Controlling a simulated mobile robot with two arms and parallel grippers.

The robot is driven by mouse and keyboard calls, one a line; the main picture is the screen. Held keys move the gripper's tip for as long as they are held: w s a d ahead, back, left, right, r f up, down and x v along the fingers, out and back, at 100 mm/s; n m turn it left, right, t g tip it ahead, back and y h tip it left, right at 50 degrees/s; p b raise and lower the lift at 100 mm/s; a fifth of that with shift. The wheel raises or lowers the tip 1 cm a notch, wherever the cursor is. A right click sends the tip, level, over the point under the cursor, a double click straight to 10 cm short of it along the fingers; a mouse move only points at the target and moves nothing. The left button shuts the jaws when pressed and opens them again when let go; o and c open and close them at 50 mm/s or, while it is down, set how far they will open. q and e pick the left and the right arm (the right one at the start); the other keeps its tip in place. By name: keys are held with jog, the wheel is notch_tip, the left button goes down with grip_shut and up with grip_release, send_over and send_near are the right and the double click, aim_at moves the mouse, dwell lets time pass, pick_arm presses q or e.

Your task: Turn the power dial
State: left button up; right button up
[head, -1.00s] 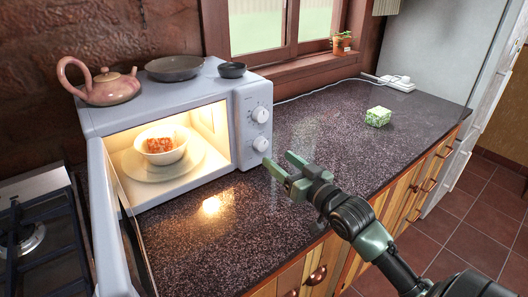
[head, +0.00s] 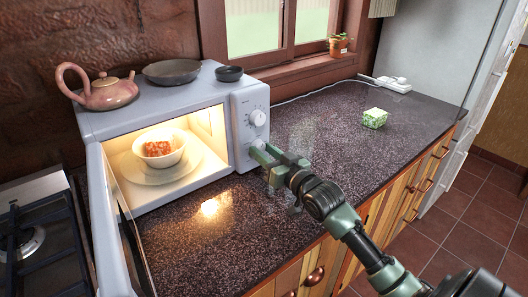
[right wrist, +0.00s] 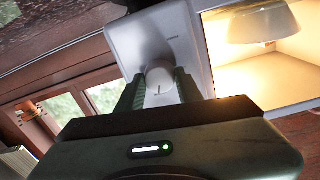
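The white microwave (head: 170,105) stands on the counter with its door open at the left and its inside lit. Its right panel has two round dials. The upper dial (head: 258,118) shows clearly in the head view. The lower dial (head: 257,144) is partly covered by my right gripper (head: 265,157). In the right wrist view, the lower dial (right wrist: 160,79) shows between the two open fingers of my right gripper (right wrist: 160,88), with the microwave upside down. I cannot tell whether the fingers touch it. My left gripper is out of view.
A bowl with food (head: 160,148) sits on the plate inside the microwave. A teapot (head: 107,93), a pan (head: 172,71) and a small dark bowl (head: 229,73) stand on top. A green patterned block (head: 375,118) lies on the counter (head: 320,130). The stove (head: 40,235) is at the left.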

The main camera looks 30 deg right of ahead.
grip_shut()
jog(key=shift+n, duration=0.4)
jog(key=shift+r+n+p, duration=0.1)
jog(key=shift+n+p, duration=0.5)
jog(key=shift+n, duration=0.4)
jog(key=n+p, duration=0.1)
jog(key=n, duration=0.2)
jog(key=shift+n, duration=0.4)
jog(key=n, duration=0.3)
jog(key=shift+n+p, duration=0.3)
jog(key=shift+p, duration=0.1)
jog(key=shift+n+t+y, duration=0.3)
jog(key=shift+n, duration=1.6)
jog(key=o, duration=1.2)
grip_release()
jog(key=shift+c, duration=0.2)
